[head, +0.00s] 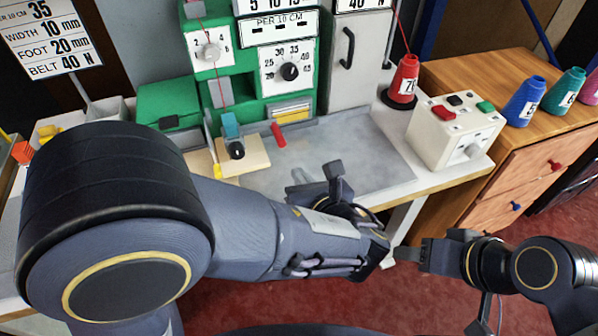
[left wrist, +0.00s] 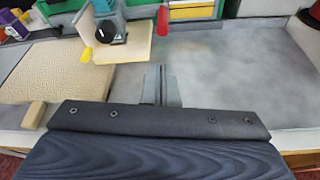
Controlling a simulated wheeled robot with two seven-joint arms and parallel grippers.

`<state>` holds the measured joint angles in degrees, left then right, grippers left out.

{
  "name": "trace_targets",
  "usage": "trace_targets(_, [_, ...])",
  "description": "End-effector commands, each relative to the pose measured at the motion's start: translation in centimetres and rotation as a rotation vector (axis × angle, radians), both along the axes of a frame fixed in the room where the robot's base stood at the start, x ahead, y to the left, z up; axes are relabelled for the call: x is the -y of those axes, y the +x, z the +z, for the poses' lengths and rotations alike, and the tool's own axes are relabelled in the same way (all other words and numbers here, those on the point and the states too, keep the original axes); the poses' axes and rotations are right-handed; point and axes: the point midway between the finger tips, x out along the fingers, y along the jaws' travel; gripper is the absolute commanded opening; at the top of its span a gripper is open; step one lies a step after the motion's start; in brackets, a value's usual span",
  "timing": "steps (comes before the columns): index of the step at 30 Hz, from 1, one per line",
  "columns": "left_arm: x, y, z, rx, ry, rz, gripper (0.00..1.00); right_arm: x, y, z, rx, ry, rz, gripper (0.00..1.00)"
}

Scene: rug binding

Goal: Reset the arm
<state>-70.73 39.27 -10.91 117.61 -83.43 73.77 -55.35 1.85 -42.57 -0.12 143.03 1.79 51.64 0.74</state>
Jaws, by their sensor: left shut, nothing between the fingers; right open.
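My left gripper (head: 303,180) is over the grey worktop, in front of the green machine. In the left wrist view its two fingers (left wrist: 162,84) are together, with nothing between them. My right gripper (head: 408,254) is at the lower right, out in front of the worktop's front edge and above the red floor. It is open, and I see nothing held in it. My left arm crosses the head view from the left and hides part of the worktop.
The green machine (head: 241,75) with dials stands behind, its sewing head over a tan plate (head: 247,157). A tan textured piece (left wrist: 62,72) lies left of my left fingers. A control box (head: 455,128) and red cone (head: 404,78) stand right. The grey worktop (head: 372,155) is clear mid-right.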

Motion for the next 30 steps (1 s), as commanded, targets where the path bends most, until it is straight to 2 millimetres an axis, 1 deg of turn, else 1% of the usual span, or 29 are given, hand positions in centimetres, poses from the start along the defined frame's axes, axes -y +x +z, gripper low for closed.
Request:
trace_targets(11, [-0.1,0.0,-0.1,-0.001,0.001,0.001,0.0,0.0,0.0,-0.1,0.0,0.0,0.0,0.51])
trace_targets(14, [-0.7,0.1,-0.1,-0.01,-0.022,0.024,0.0,0.0,0.0,-0.1,0.0,0.0,0.0,0.51])
trace_targets(17, [-3.7,0.2,-0.4,-0.051,-0.132,0.133,0.0,0.0,0.0,-0.1,0.0,0.0,0.0,0.51])
trace_targets(20, [-9.2,-0.5,-1.1,-0.119,-0.366,0.363,0.0,0.0,0.0,-0.1,0.0,0.0,0.0,0.51])
trace_targets(21, [-11.6,-1.3,-1.6,-0.145,-0.486,0.483,0.0,0.0,0.0,-0.1,0.0,0.0,0.0,0.51])
trace_targets(23, [-15.0,-2.9,-2.3,-0.174,-0.679,0.677,0.0,0.0,0.0,-0.1,0.0,0.0,0.0,0.51])
trace_targets(24, [-16.8,-4.2,-2.7,-0.183,-0.809,0.81,0.0,0.0,0.0,-0.1,0.0,0.0,0.0,0.51])
trace_targets(26, [-19.0,-6.3,-3.2,-0.185,-1.003,1.009,0.0,0.0,0.0,-0.1,0.0,0.0,0.0,0.51])
trace_targets(27, [-20.1,-7.7,-3.4,-0.178,-1.131,1.142,0.0,0.0,0.0,-0.1,0.0,0.0,0.0,0.51])
trace_targets(30, [-21.7,-10.9,-3.6,-0.132,-1.444,1.458,0.0,0.0,0.0,-0.1,0.0,0.0,0.0,0.51])
